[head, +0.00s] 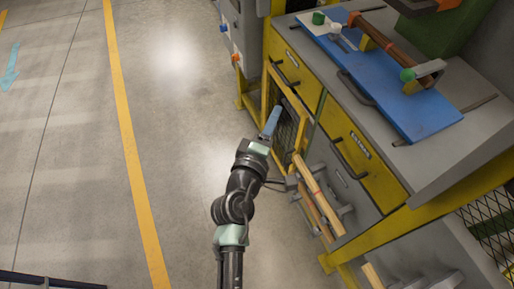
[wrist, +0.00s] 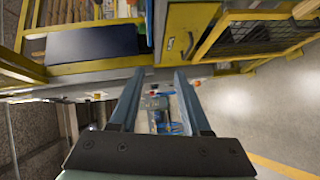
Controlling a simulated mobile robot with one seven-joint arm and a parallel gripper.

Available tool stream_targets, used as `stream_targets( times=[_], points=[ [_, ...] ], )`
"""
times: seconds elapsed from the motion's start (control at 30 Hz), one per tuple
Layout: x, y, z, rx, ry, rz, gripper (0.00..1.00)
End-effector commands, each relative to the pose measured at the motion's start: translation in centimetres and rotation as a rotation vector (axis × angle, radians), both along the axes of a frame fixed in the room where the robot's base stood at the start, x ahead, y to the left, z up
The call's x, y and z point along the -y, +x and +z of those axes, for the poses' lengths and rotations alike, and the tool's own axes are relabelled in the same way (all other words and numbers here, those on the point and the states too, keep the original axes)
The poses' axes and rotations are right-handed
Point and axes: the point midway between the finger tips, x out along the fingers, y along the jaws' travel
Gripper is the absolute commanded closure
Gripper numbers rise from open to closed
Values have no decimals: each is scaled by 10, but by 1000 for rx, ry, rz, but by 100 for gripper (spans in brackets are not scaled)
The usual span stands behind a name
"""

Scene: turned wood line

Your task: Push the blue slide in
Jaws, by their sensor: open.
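My gripper (head: 273,119) is in front of the yellow-framed mesh door of the bench, its fingers pointing away from my body. In the wrist view my gripper (wrist: 158,76) shows two parallel fingers, spread apart with nothing held between them. A small blue part (head: 222,28) sticks out of the grey cabinet's side, beyond my gripper and apart from it. A large blue board (head: 358,62) lies on the grey bench top to the right. I cannot tell for sure which of these is the blue slide. Small blue shapes also show between the fingers in the wrist view, too blurred to name.
An orange part (head: 236,58) sits below the small blue one. The mesh door (head: 288,130) and yellow drawers (head: 362,160) with dark handles stand close to my gripper's right. Wooden pieces (head: 318,190) lie on a lower rack. The floor (head: 185,100) to the left is clear.

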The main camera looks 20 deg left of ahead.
Motion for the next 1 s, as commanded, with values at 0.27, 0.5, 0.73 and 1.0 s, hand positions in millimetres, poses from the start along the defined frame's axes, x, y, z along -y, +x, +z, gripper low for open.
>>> stream_targets(
  times=[0.27, 0.5, 0.73, 1.0],
  points=[
    [0, -54, 6, -2, -1, 2, 53],
    [1, -78, 11, -1, 0, 1, 53],
    [1, -83, 12, 0, 0, 1, 53],
    [1, -83, 12, 0, -1, 1, 71]
  ],
)
